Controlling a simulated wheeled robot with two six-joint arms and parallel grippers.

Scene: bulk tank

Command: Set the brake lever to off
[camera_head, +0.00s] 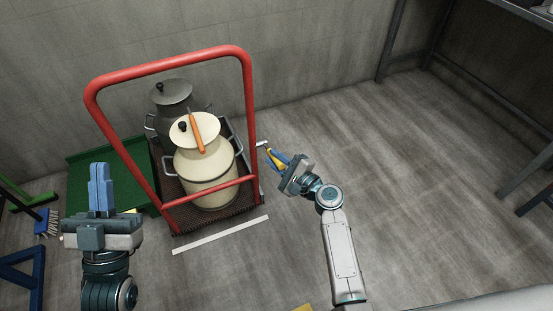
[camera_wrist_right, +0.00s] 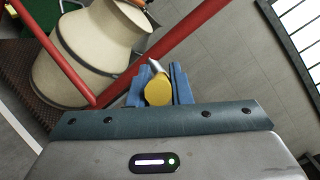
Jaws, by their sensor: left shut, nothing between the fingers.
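The brake lever shows at the right side of the red-framed cart. Its metal end (camera_head: 262,145) sticks out past my right fingers. Its yellow grip (camera_wrist_right: 158,90) shows in the right wrist view between my two blue fingertips, which lie close against it on both sides. My right gripper (camera_head: 277,160) reaches in from the right, beside the cart's right upright, and appears shut on the lever. My left gripper (camera_head: 100,190) is shut and empty, pointing up at the front left of the cart. The lever's lower part and any marking on it are hidden.
The cart's red frame (camera_head: 170,67) rises close to my right gripper. On the cart stand a cream can (camera_head: 205,175) with an orange-handled tool on its lid and a dark can (camera_head: 172,92). A green tray (camera_head: 85,165) lies left. Floor to the right is clear.

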